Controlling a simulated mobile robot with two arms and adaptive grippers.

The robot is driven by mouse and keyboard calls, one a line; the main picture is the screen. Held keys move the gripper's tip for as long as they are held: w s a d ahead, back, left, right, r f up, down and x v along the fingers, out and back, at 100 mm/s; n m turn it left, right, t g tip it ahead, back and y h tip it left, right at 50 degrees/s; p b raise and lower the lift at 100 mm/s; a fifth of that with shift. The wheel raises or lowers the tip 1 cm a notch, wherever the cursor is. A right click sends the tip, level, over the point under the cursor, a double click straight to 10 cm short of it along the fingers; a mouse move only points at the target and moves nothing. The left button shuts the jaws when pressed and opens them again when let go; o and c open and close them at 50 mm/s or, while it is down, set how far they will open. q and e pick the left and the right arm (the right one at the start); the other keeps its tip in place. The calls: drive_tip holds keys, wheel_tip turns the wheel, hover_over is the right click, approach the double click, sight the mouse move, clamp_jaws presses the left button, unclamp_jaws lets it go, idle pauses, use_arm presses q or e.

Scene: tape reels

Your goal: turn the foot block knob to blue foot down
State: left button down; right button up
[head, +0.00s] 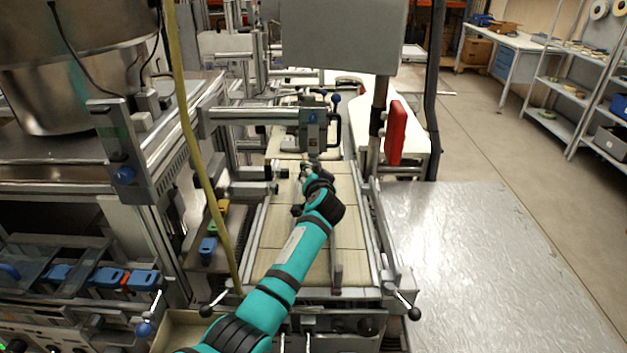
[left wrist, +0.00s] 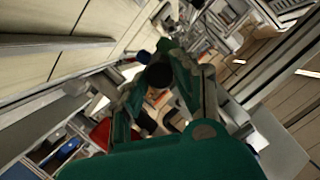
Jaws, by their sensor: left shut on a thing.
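My left arm reaches up the middle of the head view. Its gripper (head: 309,170) is at the far end, over the pale tiled bed and just below a grey block (head: 313,130) on a crossbar. That block bears a small blue mark. In the left wrist view the gripper (left wrist: 165,85) is shut on a dark round part (left wrist: 158,75), likely the knob, mostly hidden between the fingers. Which coloured foot points down cannot be told. My right gripper is not in view.
A yellow hose (head: 187,130) hangs left of my arm. Metal rails flank the tiled bed (head: 275,240). A red part (head: 395,132) on a post stands to the right. A bare metal tabletop (head: 470,260) lies at right. Yellow, green and blue pieces (head: 208,246) sit at left.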

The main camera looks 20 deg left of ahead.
use_arm(q)
drive_tip(key=shift+f+m, duration=0.1)
drive_tip(key=shift+m, duration=0.4)
drive_tip(key=c, duration=1)
unclamp_jaws()
drive_tip(key=shift+d, duration=0.1)
drive_tip(key=shift+s, duration=0.1)
drive_tip(key=v, duration=1.2)
drive_tip(key=shift+d, duration=0.1)
